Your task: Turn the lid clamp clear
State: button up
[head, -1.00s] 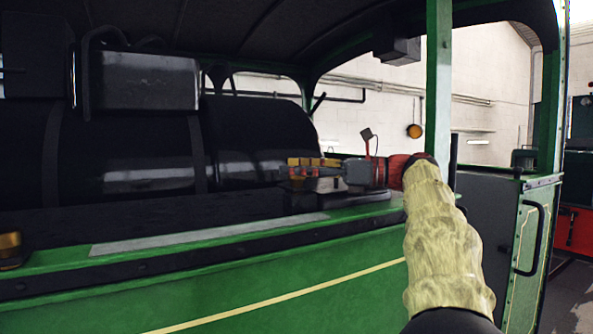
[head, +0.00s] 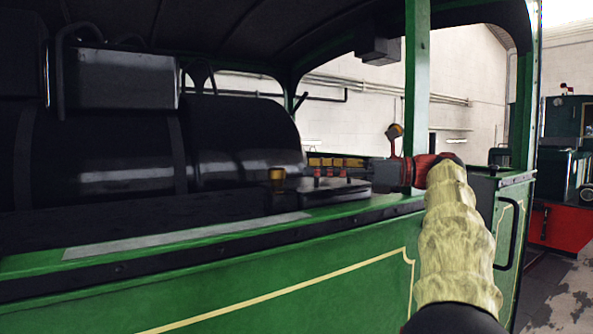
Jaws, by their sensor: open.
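A small brass-coloured knob (head: 277,175) stands on a low dark box (head: 300,197) on top of the green side tank. It seems to be part of the lid clamp, but the clamp's shape is too small and dark to make out. My gripper (head: 313,169) points left, just right of the knob and above the box. Its yellow and red fingers are open, with nothing seen between them. A gap shows between the fingertips and the knob.
The green tank side (head: 250,285) runs along the front, with a grey strip (head: 185,237) on its top. The black boiler (head: 240,140) lies behind. A green cab post (head: 417,75) rises close behind my wrist. A handrail (head: 509,235) is at right.

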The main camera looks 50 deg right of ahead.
jog(key=shift+v, duration=1.2)
